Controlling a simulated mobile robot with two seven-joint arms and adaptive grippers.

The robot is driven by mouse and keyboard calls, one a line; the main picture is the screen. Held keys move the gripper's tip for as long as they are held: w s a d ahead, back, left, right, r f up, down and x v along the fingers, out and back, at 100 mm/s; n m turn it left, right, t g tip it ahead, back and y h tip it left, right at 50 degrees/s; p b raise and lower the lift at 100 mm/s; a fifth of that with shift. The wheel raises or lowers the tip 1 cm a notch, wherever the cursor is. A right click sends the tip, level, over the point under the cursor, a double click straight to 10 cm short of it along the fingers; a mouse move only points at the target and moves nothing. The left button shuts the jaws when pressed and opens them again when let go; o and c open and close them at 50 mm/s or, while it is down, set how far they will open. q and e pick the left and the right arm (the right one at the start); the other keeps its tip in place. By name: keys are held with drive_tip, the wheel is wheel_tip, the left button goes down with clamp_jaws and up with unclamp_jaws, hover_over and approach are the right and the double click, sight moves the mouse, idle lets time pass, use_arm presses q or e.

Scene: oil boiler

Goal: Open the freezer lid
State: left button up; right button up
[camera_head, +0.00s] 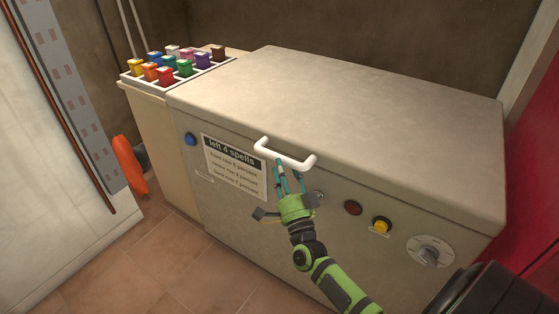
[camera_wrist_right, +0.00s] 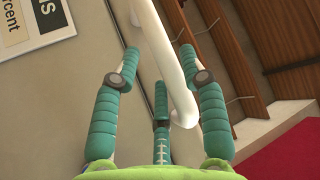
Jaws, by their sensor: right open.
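The freezer (camera_head: 250,205) is a beige box with a flat lid (camera_head: 350,110), which lies shut. A white bar handle (camera_head: 287,157) sits on the front edge of the lid. My right gripper (camera_head: 283,178) reaches up from below to the handle, its teal fingers just under and in front of the bar. In the right wrist view the handle (camera_wrist_right: 165,60) runs between the spread fingers of the gripper (camera_wrist_right: 160,85), which is open. I cannot tell whether any finger touches the bar. My left gripper is not in view.
The front panel has a blue button (camera_head: 190,139), a dark red button (camera_head: 353,208), a yellow button (camera_head: 382,225) and a dial (camera_head: 430,252). A tray of coloured blocks (camera_head: 131,78) stands beside the lid at left. An orange object (camera_head: 129,165) is left. The lid top is clear.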

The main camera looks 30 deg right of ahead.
drive_tip(key=shift+x, duration=1.95)
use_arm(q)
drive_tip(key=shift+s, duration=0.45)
